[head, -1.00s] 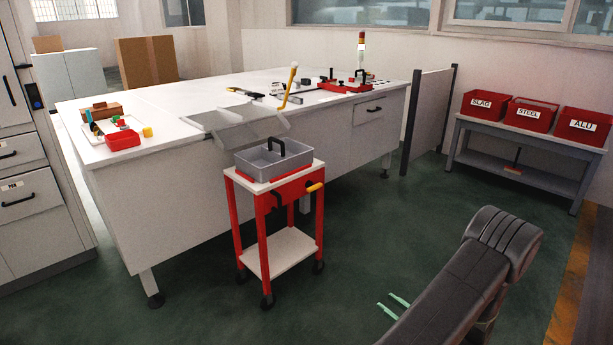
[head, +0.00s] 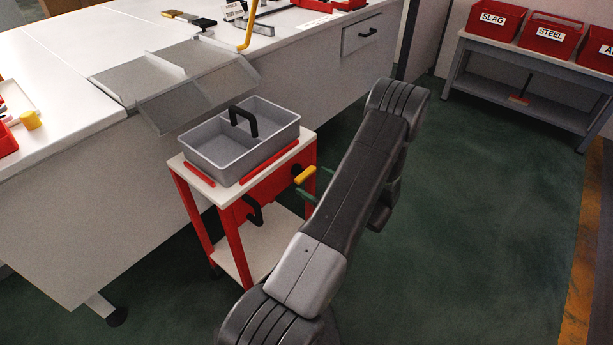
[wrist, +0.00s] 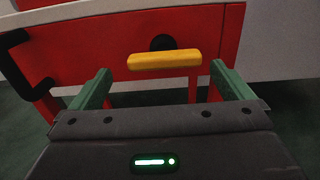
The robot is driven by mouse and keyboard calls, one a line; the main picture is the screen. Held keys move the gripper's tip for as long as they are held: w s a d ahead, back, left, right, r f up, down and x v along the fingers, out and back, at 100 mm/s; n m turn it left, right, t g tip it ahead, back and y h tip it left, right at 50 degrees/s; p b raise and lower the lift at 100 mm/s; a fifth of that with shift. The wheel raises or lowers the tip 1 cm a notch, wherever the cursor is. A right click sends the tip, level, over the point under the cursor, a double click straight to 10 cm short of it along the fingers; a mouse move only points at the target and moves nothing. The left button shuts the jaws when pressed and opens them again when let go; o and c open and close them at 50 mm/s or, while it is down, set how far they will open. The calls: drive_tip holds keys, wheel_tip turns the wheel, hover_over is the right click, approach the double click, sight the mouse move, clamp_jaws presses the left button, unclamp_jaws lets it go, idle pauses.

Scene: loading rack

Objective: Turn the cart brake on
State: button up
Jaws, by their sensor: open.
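The cart (head: 283,185) is red with a white top and lower shelf, and stands in front of the long white bench. Its brake lever is a yellow handle (head: 304,175) on a black round pivot on the red side panel. In the wrist view the yellow handle (wrist: 165,60) lies about level, just beyond and between my fingertips. My gripper (wrist: 160,85) is open, with a green finger on each side of the handle and nothing held. In the head view the green fingertips (head: 317,182) show beside the handle, partly hidden by my arm.
A grey two-part tray (head: 215,155) with a black handle sits on the cart top. A black curved handle (head: 255,210) is on the cart left of the lever. A grey chute (head: 175,85) overhangs from the bench. Open green floor lies to the right.

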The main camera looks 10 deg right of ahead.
sight(308, 176)
drive_tip(key=x, duration=0.3)
drive_tip(key=shift+w, duration=0.4)
drive_tip(key=shift+w+a, duration=0.35)
drive_tip(key=shift+w, duration=0.05)
drive_tip(key=shift+r, duration=0.1)
drive_tip(key=c, duration=0.9)
